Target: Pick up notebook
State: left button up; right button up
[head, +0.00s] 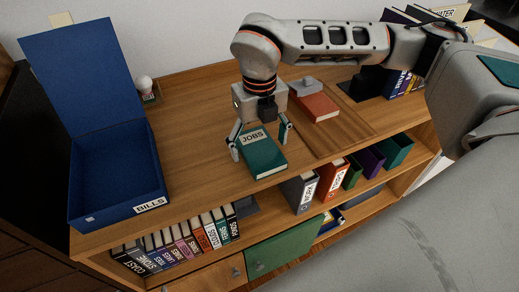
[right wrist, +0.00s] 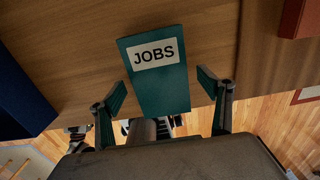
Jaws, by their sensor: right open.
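A teal notebook (head: 263,157) with a white JOBS label lies on the wooden desk top near its front edge. My right gripper (head: 260,147) is above it, fingers pointing down, one on each side of the notebook. In the right wrist view the notebook (right wrist: 158,75) shows between the two open fingers (right wrist: 163,110), with a gap on each side. The gripper is open and holds nothing. My left gripper is not in view.
An open blue box (head: 117,192) labelled BILLS stands at left. A red-brown book (head: 316,107) with a grey item lies behind right. Binders (head: 335,180) and several books (head: 175,248) fill the shelves below. The desk between box and notebook is clear.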

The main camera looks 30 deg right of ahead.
aim_at(259, 148)
jog(key=shift+c, duration=0.3)
jog(key=c, duration=1.3)
jog(key=shift+o, duration=0.2)
notch_tip(259, 148, up, 20)
jog(key=shift+p, duration=0.3)
